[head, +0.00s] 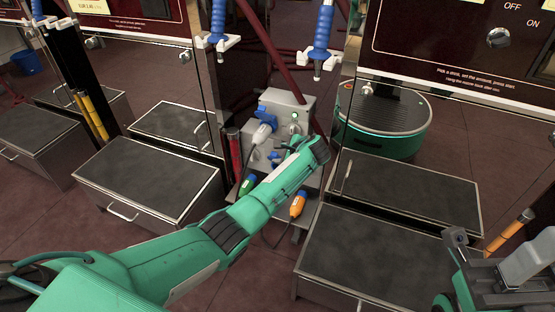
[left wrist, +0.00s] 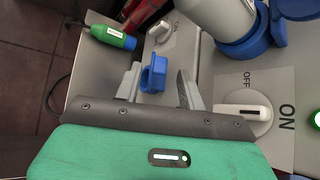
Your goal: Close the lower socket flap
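The grey socket box (head: 285,106) stands at the centre of the head view, carrying blue sockets. A white plug (head: 263,133) sits in the upper socket; it shows at the top of the left wrist view (left wrist: 205,15) with a blue ring around it. My left gripper (head: 281,157) is at the box's lower part, its fingers partly hidden by my arm. In the left wrist view its fingers (left wrist: 160,88) are apart, with a blue piece (left wrist: 153,76), seemingly the lower flap, between them. I cannot tell whether they touch it. My right gripper (head: 495,275) is at the lower right, away from the box.
An OFF/ON dial (left wrist: 245,112) is close to the left fingers. Dark-topped metal cases (head: 150,183) flank the box. Blue-handled nozzles (head: 322,28) hang above.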

